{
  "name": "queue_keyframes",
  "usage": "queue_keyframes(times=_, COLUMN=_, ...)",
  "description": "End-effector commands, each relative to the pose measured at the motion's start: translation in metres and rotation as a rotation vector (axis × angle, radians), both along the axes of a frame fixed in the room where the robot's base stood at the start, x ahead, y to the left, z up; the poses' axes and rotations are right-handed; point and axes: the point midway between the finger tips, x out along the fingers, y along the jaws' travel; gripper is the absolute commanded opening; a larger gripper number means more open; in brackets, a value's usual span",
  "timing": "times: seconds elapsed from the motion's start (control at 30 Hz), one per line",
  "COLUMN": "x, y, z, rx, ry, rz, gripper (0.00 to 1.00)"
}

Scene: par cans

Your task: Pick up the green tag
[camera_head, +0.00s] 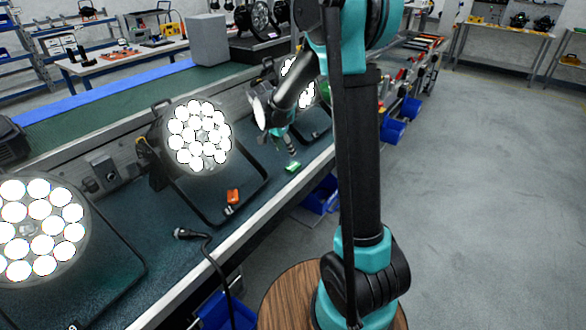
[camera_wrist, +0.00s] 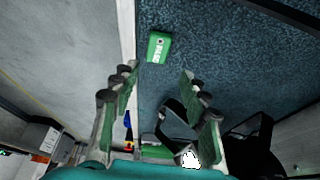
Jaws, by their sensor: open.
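The green tag (camera_head: 293,166) lies flat on the dark bench top (camera_head: 165,268), close to its front edge. In the wrist view the green tag (camera_wrist: 158,46) shows white lettering and a dark hole, and lies beside the pale bench edge (camera_wrist: 127,30). My gripper (camera_head: 291,151) is above the bench near the tag. In the wrist view my gripper (camera_wrist: 159,74) is open, its two green-padded fingers wide apart. The tag appears ahead of the fingertips, roughly centred on the gap. Nothing is between the fingers.
A lit par can (camera_head: 198,135) stands on the bench left of the tag, and another (camera_head: 40,230) is nearer. An orange tag (camera_head: 234,196) and a black cable plug (camera_head: 185,234) lie on the bench. Blue bins (camera_head: 322,192) hang below the edge. The floor at right is clear.

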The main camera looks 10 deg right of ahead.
Motion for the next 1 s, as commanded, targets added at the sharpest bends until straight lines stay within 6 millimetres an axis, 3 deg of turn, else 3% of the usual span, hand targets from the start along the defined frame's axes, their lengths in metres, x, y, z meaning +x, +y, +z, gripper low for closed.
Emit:
queue_keyframes(times=0.2, x=0.009, y=-0.011, z=-0.034, rx=-0.001, ry=0.001, rz=0.000, gripper=0.45)
queue_keyframes(times=0.47, x=0.013, y=-0.017, z=-0.049, rx=-0.001, ry=0.001, rz=0.000, gripper=0.45)
queue_keyframes(times=0.8, x=0.023, y=-0.032, z=-0.087, rx=0.000, ry=0.000, rz=0.001, gripper=0.45)
queue_keyframes(times=1.0, x=0.024, y=-0.033, z=-0.091, rx=-0.001, ry=0.001, rz=0.002, gripper=0.45)
